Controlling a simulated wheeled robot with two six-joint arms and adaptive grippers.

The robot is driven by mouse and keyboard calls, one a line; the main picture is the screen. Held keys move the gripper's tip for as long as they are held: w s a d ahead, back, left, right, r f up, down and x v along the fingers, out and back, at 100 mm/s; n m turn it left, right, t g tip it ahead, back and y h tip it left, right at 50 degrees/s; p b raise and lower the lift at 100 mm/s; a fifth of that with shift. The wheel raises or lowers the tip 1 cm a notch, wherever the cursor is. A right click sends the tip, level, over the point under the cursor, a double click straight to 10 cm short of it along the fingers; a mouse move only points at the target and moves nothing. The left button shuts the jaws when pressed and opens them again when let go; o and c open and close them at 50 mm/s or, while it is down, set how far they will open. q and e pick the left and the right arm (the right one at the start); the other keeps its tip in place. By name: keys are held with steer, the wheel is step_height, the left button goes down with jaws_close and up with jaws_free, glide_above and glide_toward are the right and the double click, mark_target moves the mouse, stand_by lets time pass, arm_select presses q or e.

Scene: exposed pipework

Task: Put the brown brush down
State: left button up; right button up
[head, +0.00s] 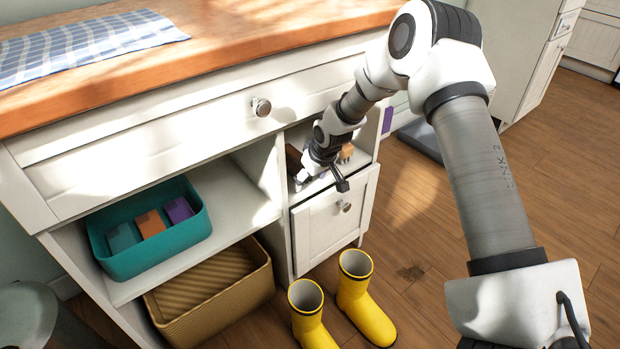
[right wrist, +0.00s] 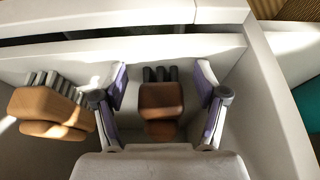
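The brown brush (right wrist: 162,103), with dark bristles, stands in an open compartment of the white cabinet, seen in the right wrist view. My right gripper (right wrist: 160,92) is open around it, with one purple-padded finger on each side and a visible gap on both sides. I cannot tell whether that piece is the brush. My left gripper is not in view.
A lighter tan brush (right wrist: 48,112) with grey bristles stands close to the gripper's left finger; it also shows in the head view (head: 346,152). Compartment walls are near. A teal bin (head: 150,262), woven basket (head: 215,310) and yellow boots (head: 362,300) are lower down.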

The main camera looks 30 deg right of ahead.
steer(key=shift+r, duration=0.4)
steer(key=p+v, duration=0.4)
steer(key=v, duration=0.3)
steer(key=s+a+f+g+y, duration=0.1)
steer(key=s+a+f+g, duration=0.1)
steer(key=s+a+f, duration=1.1)
steer(key=s+a+f+m+g+h, duration=0.1)
steer(key=s+f, duration=0.3)
steer(key=s, duration=0.7)
steer(key=s+f+g, duration=0.1)
steer(key=s+f, duration=0.3)
steer(key=s, duration=0.7)
step_height(320, 180, up, 30)
steer(key=p, duration=3)
steer(key=shift+a, duration=0.15)
steer(key=shift+o, duration=0.5)
steer(key=shift+w, duration=0.1)
